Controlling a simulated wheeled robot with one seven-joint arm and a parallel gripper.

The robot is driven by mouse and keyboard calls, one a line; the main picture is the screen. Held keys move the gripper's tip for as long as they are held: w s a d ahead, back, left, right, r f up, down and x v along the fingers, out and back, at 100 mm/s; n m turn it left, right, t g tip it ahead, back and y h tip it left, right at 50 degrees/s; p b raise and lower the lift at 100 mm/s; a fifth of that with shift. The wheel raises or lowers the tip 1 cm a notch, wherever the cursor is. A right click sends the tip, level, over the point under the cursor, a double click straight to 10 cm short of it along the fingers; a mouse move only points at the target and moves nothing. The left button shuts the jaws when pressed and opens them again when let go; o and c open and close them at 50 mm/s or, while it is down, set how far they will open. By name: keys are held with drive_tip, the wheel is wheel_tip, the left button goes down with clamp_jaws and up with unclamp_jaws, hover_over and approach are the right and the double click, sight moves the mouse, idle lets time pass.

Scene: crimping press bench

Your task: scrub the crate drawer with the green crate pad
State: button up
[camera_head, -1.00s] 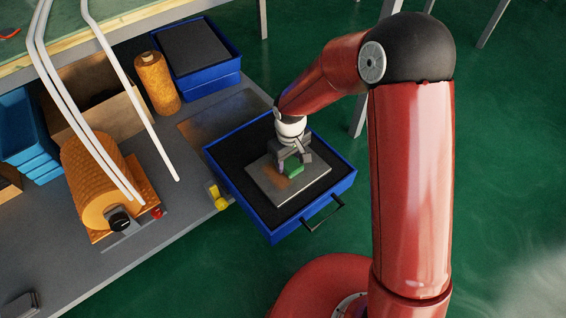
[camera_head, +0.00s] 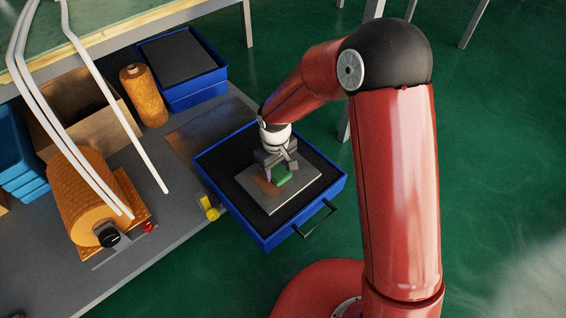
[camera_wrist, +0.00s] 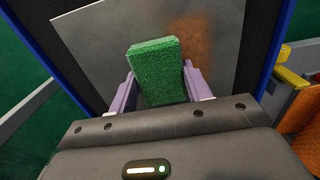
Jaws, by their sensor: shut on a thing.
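The crate drawer is a blue open box (camera_head: 262,241) with a dark lining and a black handle (camera_head: 315,218), pulled out at the bench edge. A grey metal plate (camera_head: 274,207) lies in it, with a brown rusty patch that also shows in the wrist view (camera_wrist: 197,40). My gripper (camera_head: 278,172) is inside the drawer, over the plate, shut on the green pad (camera_head: 283,175). In the wrist view the green pad (camera_wrist: 157,70) sits between the two purple fingers. Its far end is at the plate near the patch; I cannot tell whether it touches.
A second blue crate (camera_head: 197,92) with a dark top stands on the bench behind. An orange roll (camera_head: 143,96), a larger orange roll (camera_head: 88,197), a cardboard box (camera_head: 105,130) and a yellow part (camera_head: 209,208) are at left. The floor at right is open.

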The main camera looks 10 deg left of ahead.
drive_tip(key=shift+s+a+r, duration=0.15)
drive_tip(key=shift+s+a, duration=1)
drive_tip(key=shift+s, duration=0.15)
drive_tip(key=shift+w+d+f+p, duration=0.15)
drive_tip(key=shift+w+d+p, duration=0.05)
drive_tip(key=shift+w+d, duration=1.1)
drive_tip(key=shift+w+d+f+p, duration=0.1)
drive_tip(key=shift+w+d+p, duration=0.1)
drive_tip(key=shift+w+d, duration=1.05)
drive_tip(key=shift+s+a+b, duration=0.4)
drive_tip(key=shift+s+a, duration=1.15)
drive_tip(key=shift+s+a+r, duration=0.2)
drive_tip(key=shift+s+a, duration=0.8)
drive_tip(key=shift+w+d+f+p, duration=0.1)
drive_tip(key=shift+w+d+p, duration=0.1)
drive_tip(key=shift+w+d, duration=1.1)
drive_tip(key=shift+w+d+f+p, duration=0.1)
drive_tip(key=shift+w+d+p, duration=0.1)
drive_tip(key=shift+w+d, duration=1.05)
drive_tip(key=shift+w+a, duration=0.15)
